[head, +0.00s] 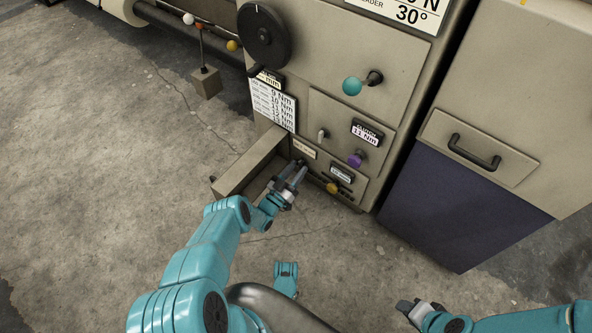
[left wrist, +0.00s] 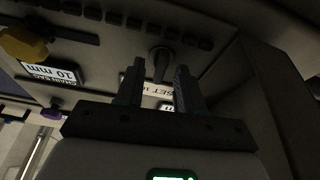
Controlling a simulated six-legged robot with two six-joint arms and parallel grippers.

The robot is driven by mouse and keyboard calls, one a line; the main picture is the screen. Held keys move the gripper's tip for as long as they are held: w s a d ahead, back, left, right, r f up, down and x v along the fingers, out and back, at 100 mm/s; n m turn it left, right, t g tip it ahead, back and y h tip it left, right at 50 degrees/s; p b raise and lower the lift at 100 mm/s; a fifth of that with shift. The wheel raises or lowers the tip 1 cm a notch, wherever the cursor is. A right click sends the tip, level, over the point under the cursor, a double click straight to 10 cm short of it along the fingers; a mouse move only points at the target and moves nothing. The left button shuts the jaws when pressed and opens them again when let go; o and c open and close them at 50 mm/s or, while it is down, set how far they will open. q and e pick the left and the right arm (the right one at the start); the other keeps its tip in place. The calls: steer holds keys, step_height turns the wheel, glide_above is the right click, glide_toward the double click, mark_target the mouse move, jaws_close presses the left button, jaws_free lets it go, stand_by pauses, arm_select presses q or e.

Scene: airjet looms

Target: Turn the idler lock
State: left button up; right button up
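A small dark knob or lever (left wrist: 160,62) sticks out of the lower machine panel in the left wrist view, below a row of dark slots. I cannot read a label naming it as the idler lock. My left gripper (head: 297,174) is at the lower panel in the head view and hides part of it. In the left wrist view its two fingers (left wrist: 159,88) are apart, with the dark knob between and just beyond their tips. I see no clear contact. A pale plate reading "SET" (left wrist: 158,91) is partly hidden behind the fingers. My right gripper (head: 410,308) is low, away from the machine.
A yellow knob (head: 333,188) and a small display (head: 341,174) are right of the left gripper. A purple knob (head: 355,159) and a teal ball handle (head: 352,86) are higher. A beige box-like beam (head: 248,164) juts out close left of the gripper. Floor is clear in front.

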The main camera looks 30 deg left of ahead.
arm_select(q)
steer(key=s+p, duration=0.2)
steer(key=s, duration=0.4)
steer(key=shift+a+p, duration=0.25)
steer(key=shift+p, duration=0.15)
